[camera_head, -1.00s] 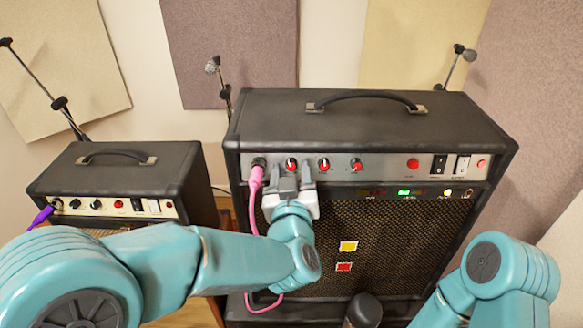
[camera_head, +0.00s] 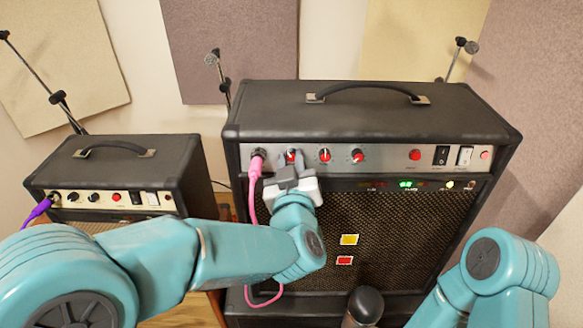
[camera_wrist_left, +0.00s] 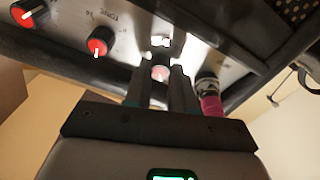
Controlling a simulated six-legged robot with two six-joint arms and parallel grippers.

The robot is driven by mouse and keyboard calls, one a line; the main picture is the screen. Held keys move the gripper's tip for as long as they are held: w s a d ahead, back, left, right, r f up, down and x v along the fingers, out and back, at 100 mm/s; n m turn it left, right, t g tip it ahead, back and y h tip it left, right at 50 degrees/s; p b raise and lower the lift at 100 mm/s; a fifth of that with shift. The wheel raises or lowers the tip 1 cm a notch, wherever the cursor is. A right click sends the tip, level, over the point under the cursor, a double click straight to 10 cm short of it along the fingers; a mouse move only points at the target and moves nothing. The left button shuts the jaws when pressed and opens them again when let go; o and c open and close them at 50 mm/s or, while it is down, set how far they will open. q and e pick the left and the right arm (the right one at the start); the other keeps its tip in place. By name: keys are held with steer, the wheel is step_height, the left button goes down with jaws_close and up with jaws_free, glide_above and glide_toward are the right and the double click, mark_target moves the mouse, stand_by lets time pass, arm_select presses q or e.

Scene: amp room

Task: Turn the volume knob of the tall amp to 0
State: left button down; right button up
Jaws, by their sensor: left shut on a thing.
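The tall amp (camera_head: 375,118) stands at the centre right, with a silver control strip near its top. Its leftmost red knob (camera_head: 291,154) is partly hidden by my left gripper (camera_head: 291,163), which is shut on it from below. In the left wrist view the fingers (camera_wrist_left: 161,88) close around the held knob (camera_wrist_left: 160,72), and glare hides its markings. Two more red knobs, the middle one (camera_head: 324,155) and the right one (camera_head: 357,156), sit to its right. My right gripper is out of view; only that teal arm shows at the lower right.
A pink cable plug (camera_head: 256,163) sits just left of the held knob, its cable hanging down the amp front. A smaller amp (camera_head: 115,172) stands at the left. A dark rounded object (camera_head: 365,306) is in front of the tall amp.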

arm_select(q)
steer(key=n+b, duration=0.1)
steer(key=n, duration=0.1)
steer(key=n+y+b, duration=0.1)
steer(key=n+b, duration=0.1)
steer(key=shift+d+f, duration=0.1)
steer(key=shift+f, duration=0.1)
steer(key=n+g+y+b, duration=0.1)
steer(key=n+b, duration=0.2)
steer(key=n, duration=0.2)
steer(key=shift+r, duration=0.15)
steer(key=n, duration=0.3)
steer(key=n+g+b, duration=0.1)
steer(key=n, duration=0.2)
steer(key=shift+d+r+y+b, duration=0.1)
steer(key=shift+r+y+b, duration=0.05)
steer(key=shift+y+b, duration=0.15)
steer(key=n, duration=0.3)
steer(key=shift+g, duration=0.4)
steer(key=shift+r+n+g+b, duration=0.1)
steer(key=shift+n+g+b, duration=0.3)
steer(key=shift+n, duration=1.3)
steer(key=c, duration=1)
jaws_free()
steer(key=shift+o, duration=0.3)
steer(key=shift+r, duration=0.1)
